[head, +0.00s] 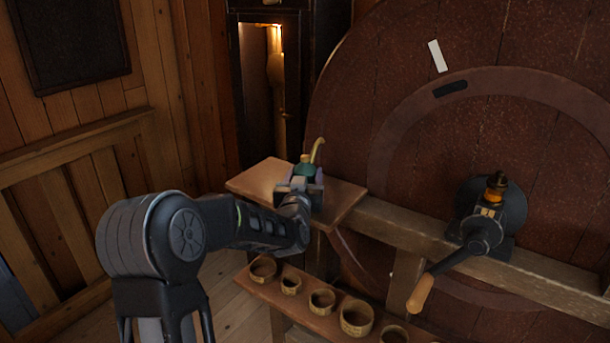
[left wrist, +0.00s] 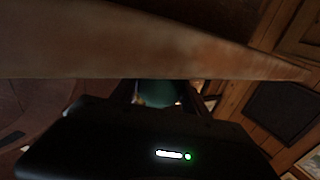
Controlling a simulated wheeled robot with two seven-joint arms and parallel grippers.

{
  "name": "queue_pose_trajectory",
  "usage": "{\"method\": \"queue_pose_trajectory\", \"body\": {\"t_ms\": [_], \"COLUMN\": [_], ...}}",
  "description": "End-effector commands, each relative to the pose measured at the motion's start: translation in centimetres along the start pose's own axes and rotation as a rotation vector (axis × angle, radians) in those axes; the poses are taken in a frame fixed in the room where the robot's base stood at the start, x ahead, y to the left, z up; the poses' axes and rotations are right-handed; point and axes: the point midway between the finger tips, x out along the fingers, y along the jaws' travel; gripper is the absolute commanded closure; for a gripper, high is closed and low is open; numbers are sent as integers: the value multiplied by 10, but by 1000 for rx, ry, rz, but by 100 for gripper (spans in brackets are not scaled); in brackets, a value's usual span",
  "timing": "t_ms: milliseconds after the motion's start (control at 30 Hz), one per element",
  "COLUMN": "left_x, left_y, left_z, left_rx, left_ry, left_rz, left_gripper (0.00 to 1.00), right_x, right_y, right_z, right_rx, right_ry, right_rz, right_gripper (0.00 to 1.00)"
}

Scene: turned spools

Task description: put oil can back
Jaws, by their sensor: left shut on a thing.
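The oil can has a dark green body (head: 304,169) and a thin brass spout (head: 317,149) that points up. My left gripper (head: 301,180) is shut on it, with the fingers around its lower part. The can is at the small wooden shelf board (head: 262,179) left of the big wheel. I cannot tell whether its base touches the board, as the gripper hides it. In the left wrist view, part of the green can (left wrist: 156,92) shows between the dark fingers, below a brown board edge (left wrist: 140,52). My right gripper is not in view.
A big round dark red wheel (head: 400,140) fills the right side. A crank with a wooden handle (head: 420,293) sticks out from a beam (head: 410,229). Several small round bowls (head: 357,317) stand on a lower plank. A lit cabinet niche (head: 262,85) is behind.

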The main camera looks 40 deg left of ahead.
Motion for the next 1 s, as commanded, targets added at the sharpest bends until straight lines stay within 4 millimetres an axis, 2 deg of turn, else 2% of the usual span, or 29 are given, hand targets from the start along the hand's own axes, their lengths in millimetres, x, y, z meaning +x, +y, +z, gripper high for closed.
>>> {"method": "queue_pose_trajectory", "body": {"t_ms": [33,300,667,867,1000], "left_x": [0,0,-2,-29,-58], "left_y": [0,0,0,0,0], "left_z": [1,0,-2,0,0], "left_rx": [0,0,0,0,1], "left_ry": [0,0,0,2,2], "left_rz": [0,0,0,0,1], "left_gripper": [45,25,25,25,25], "right_x": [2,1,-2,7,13], "right_y": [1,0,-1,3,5], "right_z": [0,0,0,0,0], "right_rx": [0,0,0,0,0], "right_ry": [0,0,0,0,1], "right_rz": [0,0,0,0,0], "right_gripper": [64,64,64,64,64]}}
